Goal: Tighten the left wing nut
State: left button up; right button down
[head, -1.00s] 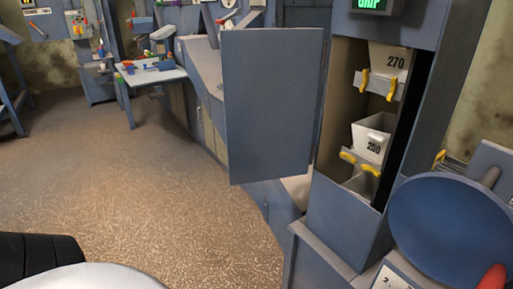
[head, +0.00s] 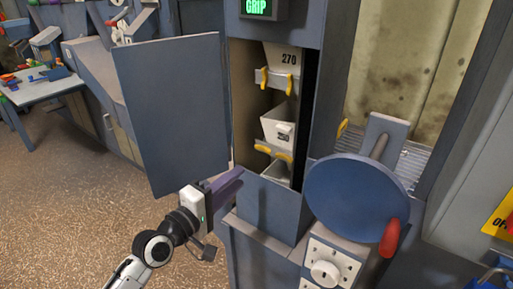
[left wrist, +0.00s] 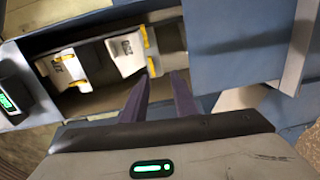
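The upper bucket, marked 270 (head: 282,60), hangs in the open elevator shaft with a left wing nut (head: 263,78) and a right wing nut (head: 289,85), both yellow. The lower bucket, marked 250 (head: 277,128), has its own yellow left wing nut (head: 262,148) and right wing nut (head: 287,157). My left gripper (head: 236,175) is at the shaft's lower left, below the lower wing nuts and apart from them. In the left wrist view its two purple fingers (left wrist: 163,82) stand apart with nothing between them; both buckets show beyond. My right gripper is not in view.
The open door panel (head: 170,115) stands left of the shaft, close to my left arm. A blue disc with a red handle (head: 389,238) sits at the right, above a panel with a dial (head: 325,273). A green sign reads GRIP (head: 258,7).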

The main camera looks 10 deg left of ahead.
aim_at(262, 150)
pick_arm(q)
jog(key=shift+n, duration=0.4)
jog(key=x, duration=0.3)
jog(key=r+x, duration=0.1)
jog(key=x, duration=0.3)
jog(key=r+x, duration=0.1)
jog(key=x, duration=0.3)
jog(key=shift+a+b, duration=0.2)
jog(key=shift+b, duration=0.1)
grip_shut()
